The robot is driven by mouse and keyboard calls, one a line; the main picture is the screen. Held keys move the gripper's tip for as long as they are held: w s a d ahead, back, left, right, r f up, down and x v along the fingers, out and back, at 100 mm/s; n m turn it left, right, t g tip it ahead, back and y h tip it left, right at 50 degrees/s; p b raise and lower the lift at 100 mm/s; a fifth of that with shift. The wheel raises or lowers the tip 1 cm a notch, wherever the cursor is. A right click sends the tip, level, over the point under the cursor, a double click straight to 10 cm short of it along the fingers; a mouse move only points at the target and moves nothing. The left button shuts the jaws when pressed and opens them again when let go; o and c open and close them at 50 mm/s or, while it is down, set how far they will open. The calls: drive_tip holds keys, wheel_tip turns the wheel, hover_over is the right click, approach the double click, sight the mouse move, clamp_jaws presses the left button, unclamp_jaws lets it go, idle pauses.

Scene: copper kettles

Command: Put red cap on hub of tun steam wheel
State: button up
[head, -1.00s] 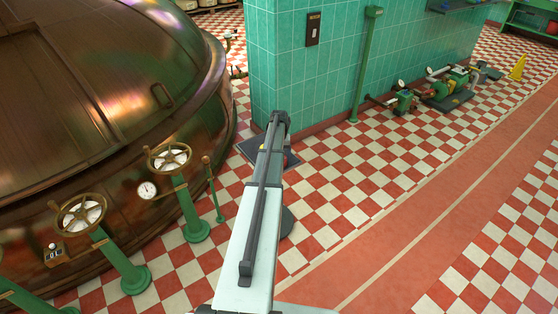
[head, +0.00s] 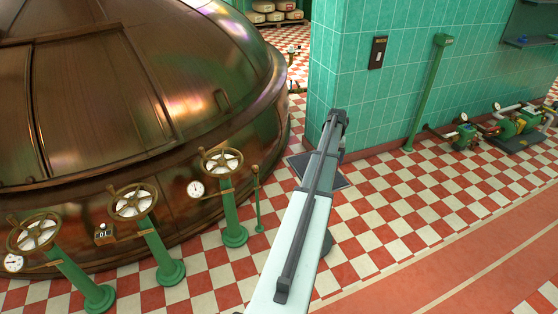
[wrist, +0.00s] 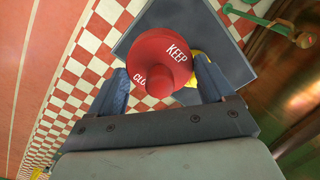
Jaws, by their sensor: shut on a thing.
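The red cap (wrist: 151,57) fills the middle of the wrist view, with white "KEEP" and partly hidden "CLO…" lettering. My gripper (wrist: 163,88) is shut on it, with a finger at each side. In the head view my arm reaches up the middle, and its far end hides the gripper and cap. Several valve wheels on green posts stand left of my arm, along the copper kettle (head: 130,95): a right wheel (head: 221,162), a middle wheel (head: 133,202) and a left wheel (head: 38,233). I cannot tell which is the tun steam wheel.
A round gauge (head: 195,189) sits by the right wheel, and a short green post (head: 257,203) stands right of it. A dark floor plate (head: 330,176) lies before the teal tiled wall (head: 345,105). Green pumps (head: 510,125) stand at right. The checkered floor between is clear.

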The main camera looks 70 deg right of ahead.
drive_tip(key=w+a+n, duration=0.1)
drive_tip(key=w, duration=0.7)
drive_tip(key=w+a+r+n, duration=0.1)
drive_tip(key=w+a, duration=0.1)
drive_tip(key=w, duration=0.7)
drive_tip(key=w+a+n, duration=0.1)
drive_tip(key=w, duration=0.8)
drive_tip(key=shift+w+a+r+n, duration=0.1)
drive_tip(key=shift+a+r+n, duration=0.2)
drive_tip(key=shift+a+r, duration=0.1)
wheel_tip(320, 180, up, 3)
drive_tip(key=m, duration=0.3)
hover_over(221, 159)
drive_tip(key=shift+m, duration=0.3)
drive_tip(key=shift+f, duration=5.05)
drive_tip(key=shift+f, duration=0.2)
drive_tip(key=o, duration=1)
drive_tip(key=shift+c, duration=0.2)
